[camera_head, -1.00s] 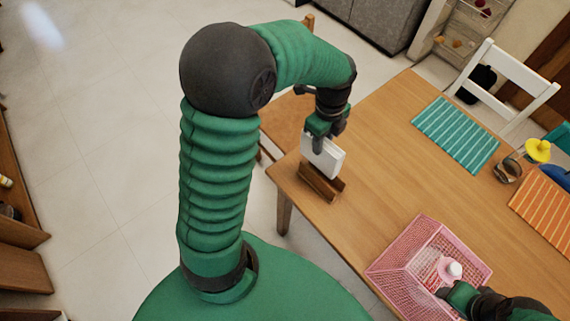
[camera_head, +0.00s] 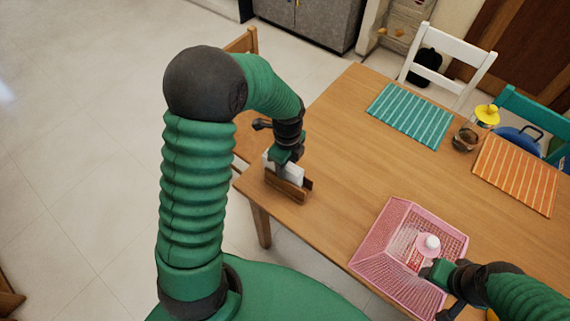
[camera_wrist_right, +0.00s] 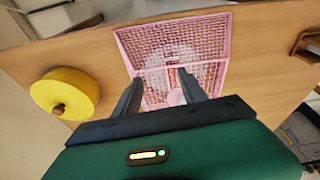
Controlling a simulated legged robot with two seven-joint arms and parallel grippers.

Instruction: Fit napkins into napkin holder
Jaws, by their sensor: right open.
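The white napkins (camera_head: 293,172) stand upright in a small brown wooden napkin holder (camera_head: 290,190) near the table's left corner. Their lower part is hidden by the holder's front wall. My left gripper (camera_head: 284,166) points down at the holder, its fingers around the napkins' top part. It looks shut on them, though the far finger is hidden. My right gripper (camera_head: 430,272) is open at the pink basket's side; in the right wrist view its two fingers (camera_wrist_right: 172,92) are spread apart with nothing held between them.
A teal striped mat (camera_head: 410,115) and an orange striped mat (camera_head: 515,175) lie farther back. A yellow round object (camera_wrist_right: 65,93) shows beside the basket. The middle of the table is clear.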

